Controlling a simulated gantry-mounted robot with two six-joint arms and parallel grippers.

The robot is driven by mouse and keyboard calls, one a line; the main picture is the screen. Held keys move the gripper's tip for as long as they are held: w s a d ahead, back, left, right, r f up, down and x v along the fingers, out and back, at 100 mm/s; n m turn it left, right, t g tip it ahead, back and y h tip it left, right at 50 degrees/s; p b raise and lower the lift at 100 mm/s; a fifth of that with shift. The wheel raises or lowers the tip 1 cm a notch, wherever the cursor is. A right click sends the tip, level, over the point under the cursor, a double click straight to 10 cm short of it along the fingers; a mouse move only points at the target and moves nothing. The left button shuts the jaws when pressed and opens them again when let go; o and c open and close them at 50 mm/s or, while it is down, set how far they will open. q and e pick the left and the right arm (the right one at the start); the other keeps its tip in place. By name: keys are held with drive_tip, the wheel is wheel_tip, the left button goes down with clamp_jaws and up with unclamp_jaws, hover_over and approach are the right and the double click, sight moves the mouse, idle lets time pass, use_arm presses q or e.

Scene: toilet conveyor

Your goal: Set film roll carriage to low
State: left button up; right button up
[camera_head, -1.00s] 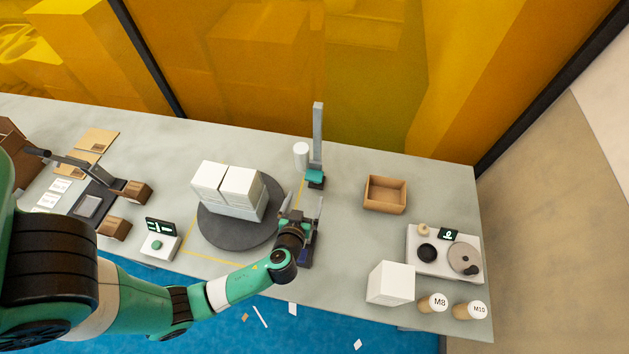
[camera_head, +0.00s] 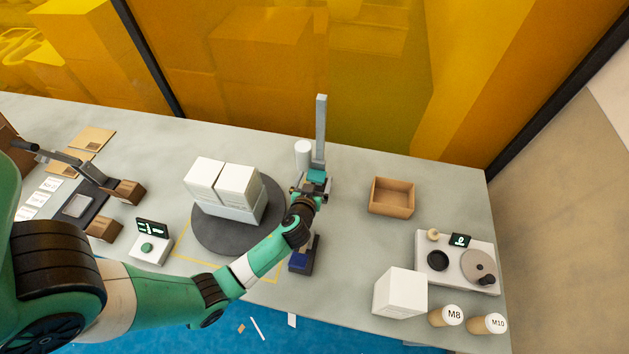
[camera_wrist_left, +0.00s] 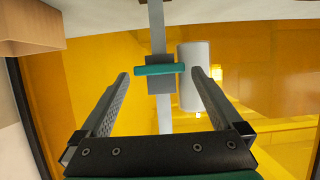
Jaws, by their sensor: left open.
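The film roll carriage has a teal handle (camera_head: 316,177) and sits on a grey upright post (camera_head: 320,125). A white film roll (camera_head: 303,154) stands beside the post. My left gripper (camera_head: 311,188) is at the carriage and partly hides it. In the left wrist view, the open fingers (camera_wrist_left: 160,76) point at the carriage's grey block (camera_wrist_left: 160,84) and teal bar (camera_wrist_left: 160,70). The bar lies across the gap between the fingertips; I cannot tell whether they touch it. The film roll (camera_wrist_left: 194,85) is just past one fingertip. My right gripper is not in view.
White boxes (camera_head: 225,190) stand on a dark round turntable (camera_head: 215,238) left of my arm. A small blue device (camera_head: 303,257) is below my wrist. An open brown box (camera_head: 391,197) stands right of the post, with clear table between. A control box (camera_head: 149,248) is at the left.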

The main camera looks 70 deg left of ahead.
use_arm(q)
drive_tip(key=shift+c, duration=0.2)
clamp_jaws()
idle(0.4)
